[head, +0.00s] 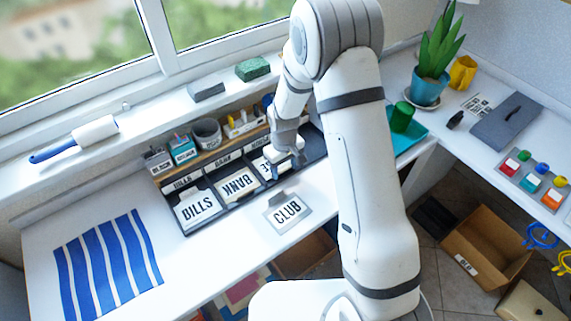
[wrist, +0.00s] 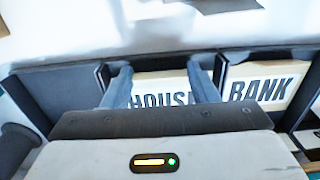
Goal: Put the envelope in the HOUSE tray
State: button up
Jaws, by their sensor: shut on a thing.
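The envelope is a pale card marked HOUSE (wrist: 150,98); in the head view its lettering is partly covered (head: 271,168). My gripper (wrist: 160,85) has a finger on either side of it and is shut on it. In the head view my gripper (head: 289,160) is low over the dark tray row. The HOUSE tray (wrist: 150,64) is the compartment beside BANK, and the envelope appears within its walls. Whether it rests on the tray floor is hidden. The tray's label (head: 259,142) is partly covered by my arm.
The BANK (head: 238,183) and BILLS (head: 198,210) envelopes fill the neighbouring trays. An empty dark compartment (head: 313,145) lies on the other side. A CLUB envelope (head: 287,212) lies on the white desk in front. A green cylinder (head: 402,116) stands on a teal tray to the right.

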jog(key=shift+f+b, duration=0.35)
jog(key=shift+f, duration=0.05)
dwell(0.4)
